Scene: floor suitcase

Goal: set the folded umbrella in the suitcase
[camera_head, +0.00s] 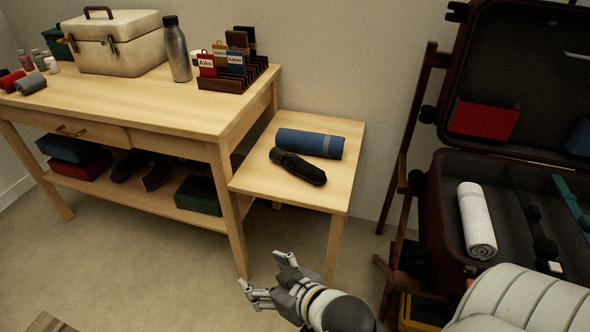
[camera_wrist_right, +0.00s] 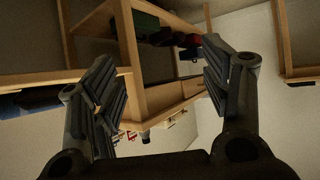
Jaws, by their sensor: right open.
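The folded umbrella (camera_head: 298,167) is black and lies on the small wooden side table (camera_head: 262,181), in front of a rolled blue mat. The open suitcase (camera_head: 433,215) stands at the right, its lid raised, with a rolled white towel (camera_head: 477,220) inside. My right gripper (camera_head: 265,277) is open and empty, low in front of the side table and apart from the umbrella. In the right wrist view its two fingers (camera_wrist_right: 160,85) are spread with nothing between them. My left gripper is not in view.
The blue mat (camera_head: 310,143) lies just behind the umbrella. A larger table (camera_head: 130,107) at the left holds a white case (camera_head: 112,42), a metal bottle (camera_head: 176,50) and a card rack (camera_head: 225,82). A wooden ladder-like frame (camera_head: 408,130) stands between side table and suitcase. Floor in front is clear.

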